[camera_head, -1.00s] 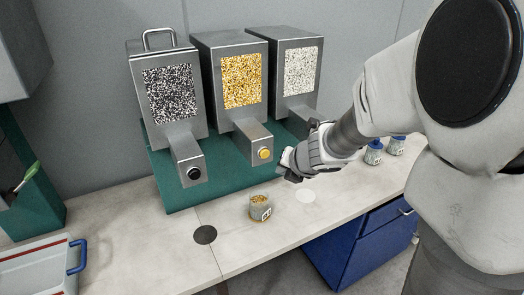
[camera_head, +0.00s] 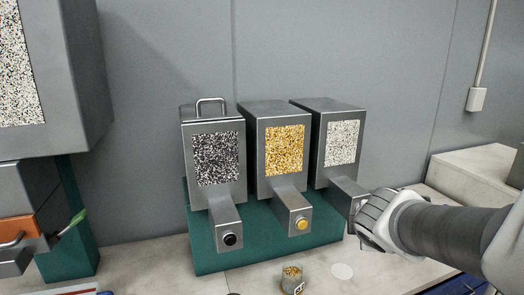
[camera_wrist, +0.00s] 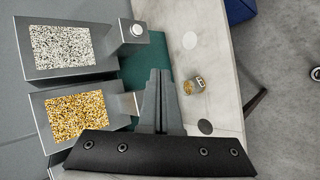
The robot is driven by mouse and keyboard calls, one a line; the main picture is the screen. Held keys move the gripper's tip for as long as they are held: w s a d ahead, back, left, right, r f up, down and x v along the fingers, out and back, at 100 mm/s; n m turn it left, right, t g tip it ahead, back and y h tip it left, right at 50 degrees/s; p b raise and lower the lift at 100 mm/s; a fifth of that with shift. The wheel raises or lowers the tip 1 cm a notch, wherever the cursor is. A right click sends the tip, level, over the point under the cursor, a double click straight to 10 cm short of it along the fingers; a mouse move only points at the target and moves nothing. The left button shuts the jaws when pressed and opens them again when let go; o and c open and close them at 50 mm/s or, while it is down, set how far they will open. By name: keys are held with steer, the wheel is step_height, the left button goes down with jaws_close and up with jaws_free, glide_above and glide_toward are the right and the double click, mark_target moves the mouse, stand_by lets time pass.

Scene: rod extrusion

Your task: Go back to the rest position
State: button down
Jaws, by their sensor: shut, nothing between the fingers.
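My gripper (camera_head: 362,222) is in front of the right dispenser's spout in the head view, with its arm coming in from the right. In the wrist view my gripper's fingers (camera_wrist: 160,80) are together with nothing between them. A small jar (camera_head: 292,279) with yellow granules stands on the bench below the middle dispenser. The jar (camera_wrist: 194,87) also shows in the wrist view, apart from the fingers.
Three grey dispensers stand on a green base (camera_head: 265,252): black-speckled (camera_head: 215,158), yellow (camera_head: 285,150) and white-speckled (camera_head: 341,142). A pale disc (camera_head: 342,271) lies on the bench right of the jar. A dark disc (camera_wrist: 205,127) lies near it. A large grey box (camera_head: 70,75) is at upper left.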

steer(key=s+a+m+g+y, duration=0.1)
steer(key=s+a+m+g, duration=0.1)
steer(key=s+m, duration=0.5)
steer(key=s+a+m+g+y, duration=0.2)
steer(key=s+a+m, duration=0.3)
steer(key=s+m, duration=0.3)
steer(key=s, duration=0.3)
steer(key=shift+a+f+m, duration=0.3)
steer(key=shift+f, duration=0.05)
